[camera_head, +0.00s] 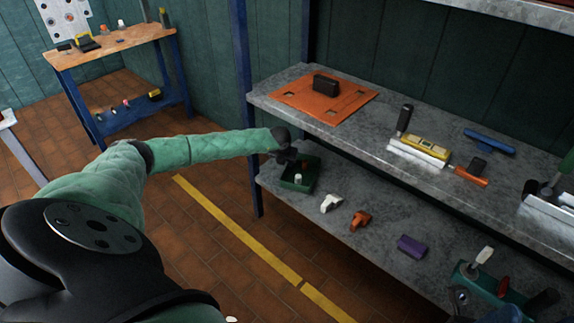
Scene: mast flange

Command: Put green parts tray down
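The green parts tray (313,176) is at the left end of the grey lower shelf, below the upper worktop. It has dark green walls and holds small parts, one of them pale. My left arm, in a green quilted sleeve, reaches in from the left. The tray looks level and at or just above the shelf surface. I cannot make out my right gripper.
On the lower shelf (345,238), a white part (330,203), an orange part (361,220) and a purple block (411,246) lie right of the tray. The upper worktop (375,120) overhangs behind. A blue post (243,90) stands at the shelf's left end.

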